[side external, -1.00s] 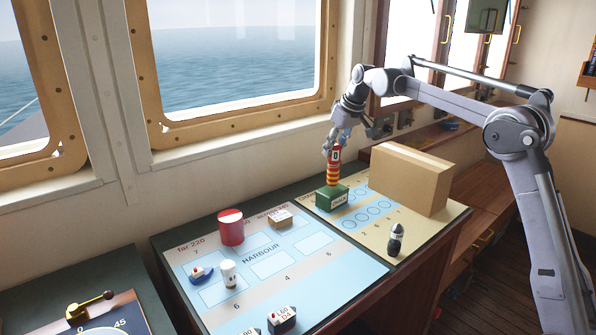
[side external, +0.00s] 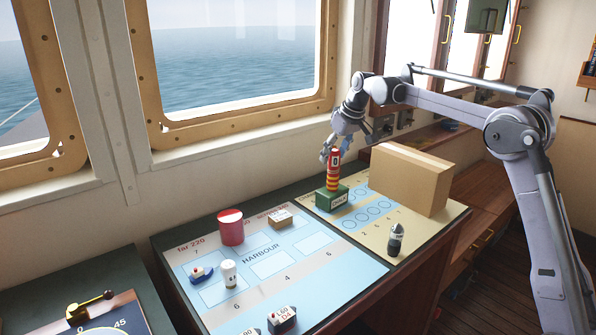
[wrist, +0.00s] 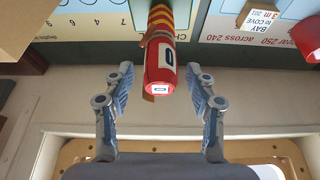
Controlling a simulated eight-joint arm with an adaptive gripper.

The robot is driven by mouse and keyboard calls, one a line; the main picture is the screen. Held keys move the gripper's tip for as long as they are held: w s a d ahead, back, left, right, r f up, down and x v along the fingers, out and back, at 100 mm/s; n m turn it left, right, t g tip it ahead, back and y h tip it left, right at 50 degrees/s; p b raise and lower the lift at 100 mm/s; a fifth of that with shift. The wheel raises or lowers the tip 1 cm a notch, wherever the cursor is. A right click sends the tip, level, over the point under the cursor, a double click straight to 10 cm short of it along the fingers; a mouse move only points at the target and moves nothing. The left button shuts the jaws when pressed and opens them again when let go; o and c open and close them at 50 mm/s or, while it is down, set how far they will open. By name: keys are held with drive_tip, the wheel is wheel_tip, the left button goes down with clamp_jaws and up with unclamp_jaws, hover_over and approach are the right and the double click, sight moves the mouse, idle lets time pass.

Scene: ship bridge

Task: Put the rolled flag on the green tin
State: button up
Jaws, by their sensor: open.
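The rolled flag (side external: 333,171), striped red and yellow with a red end, stands upright on the green tin (side external: 330,200), whose front label is partly readable. In the wrist view the flag (wrist: 161,68) shows its red end between and beyond my fingers, apart from both; the tin is mostly hidden behind it there. My gripper (side external: 332,150) is just above and behind the flag's top in the side view.
A large cardboard box (side external: 408,180) stands right of the tin. A dark bottle-like piece (side external: 395,239) stands in front of it. A red cylinder (side external: 231,228), a small carton (side external: 280,219), a white figure (side external: 229,273) and small boats (side external: 201,273) stand on the harbour chart.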

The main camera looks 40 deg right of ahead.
drive_tip(key=v, duration=1.1)
drive_tip(key=s+a, duration=0.6)
drive_tip(key=s+a+f+t, duration=0.1)
drive_tip(key=s+a+f, duration=0.4)
drive_tip(key=s+f, duration=0.3)
drive_tip(key=s+a+f+t, duration=0.1)
drive_tip(key=s+a+f, duration=0.4)
drive_tip(key=s+f, duration=0.4)
drive_tip(key=s, duration=0.6)
drive_tip(key=shift+f+t, duration=0.2)
drive_tip(key=shift+t, duration=0.1)
drive_tip(key=shift+o, duration=0.3)
